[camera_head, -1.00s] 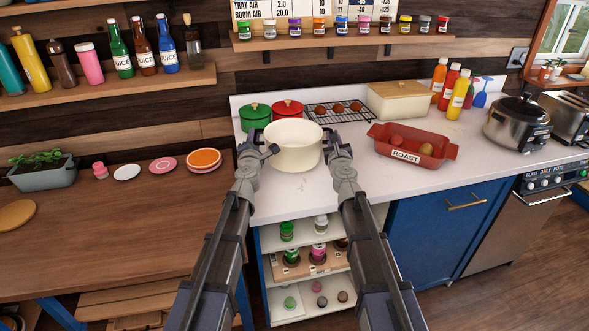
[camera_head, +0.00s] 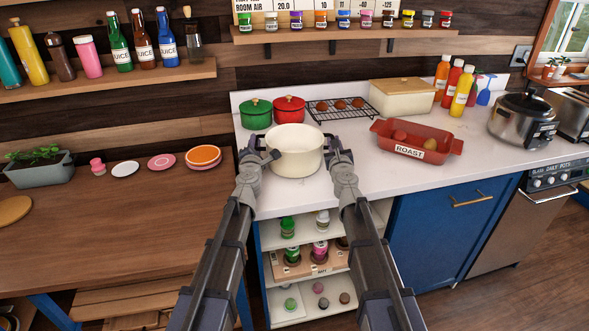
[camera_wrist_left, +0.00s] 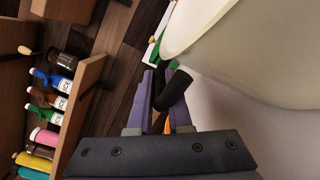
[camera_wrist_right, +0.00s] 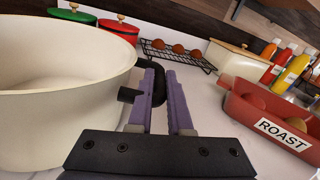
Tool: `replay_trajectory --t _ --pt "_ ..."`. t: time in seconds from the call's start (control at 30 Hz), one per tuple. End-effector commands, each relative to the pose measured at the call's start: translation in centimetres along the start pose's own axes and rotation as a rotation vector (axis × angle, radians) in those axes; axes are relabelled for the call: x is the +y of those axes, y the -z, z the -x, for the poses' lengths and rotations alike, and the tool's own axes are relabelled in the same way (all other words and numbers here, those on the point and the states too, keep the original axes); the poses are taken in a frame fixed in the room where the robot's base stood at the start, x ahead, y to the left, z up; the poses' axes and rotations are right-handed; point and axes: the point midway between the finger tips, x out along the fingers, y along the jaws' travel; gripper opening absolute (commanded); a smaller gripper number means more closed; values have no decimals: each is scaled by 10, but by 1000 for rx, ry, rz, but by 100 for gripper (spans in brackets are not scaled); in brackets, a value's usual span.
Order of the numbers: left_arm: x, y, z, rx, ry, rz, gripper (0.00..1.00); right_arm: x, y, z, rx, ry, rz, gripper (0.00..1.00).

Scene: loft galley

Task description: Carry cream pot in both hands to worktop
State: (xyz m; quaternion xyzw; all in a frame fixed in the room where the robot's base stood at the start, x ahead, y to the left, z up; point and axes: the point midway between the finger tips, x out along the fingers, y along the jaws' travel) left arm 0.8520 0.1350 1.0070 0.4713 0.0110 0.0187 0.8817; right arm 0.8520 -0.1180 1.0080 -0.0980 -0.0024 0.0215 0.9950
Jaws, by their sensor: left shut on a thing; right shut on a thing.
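The cream pot (camera_head: 296,155) is upright between my two grippers, at the front of the white worktop (camera_head: 372,172). I cannot tell whether its base touches the surface. My left gripper (camera_head: 262,156) is shut on the pot's left handle; the dark handle (camera_wrist_left: 176,92) shows between the fingers in the left wrist view. My right gripper (camera_head: 334,153) is shut on the right handle (camera_wrist_right: 130,95), at the pot's right side. The pot looks empty from above in the head view.
A green pot (camera_head: 256,114) and a red pot (camera_head: 289,109) stand behind, beside a wire rack (camera_head: 341,109) with brown items. A red roast dish (camera_head: 416,140) is to the right. Bare worktop lies between it and the pot. A wooden table (camera_head: 110,215) is at left.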

Motion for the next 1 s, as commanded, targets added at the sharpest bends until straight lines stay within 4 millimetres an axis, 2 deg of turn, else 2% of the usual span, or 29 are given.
replay_trajectory --t 0.07,0.1,0.33,0.5,0.93,1.0 --pt "-7 4 0 -1 0 0 0 2 8 0 0 0 0 0" --pt "-3 2 0 -1 0 0 22 1 4 0 0 0 0 22" --pt "-3 2 0 0 0 0 47 1 3 0 0 0 0 48" --pt "-3 2 0 0 0 0 48 1 3 0 0 0 0 48" --pt "-3 2 0 0 0 0 97 1 3 0 0 -1 0 48" --pt "-3 2 0 -1 0 0 97 1 3 0 0 -1 0 48"
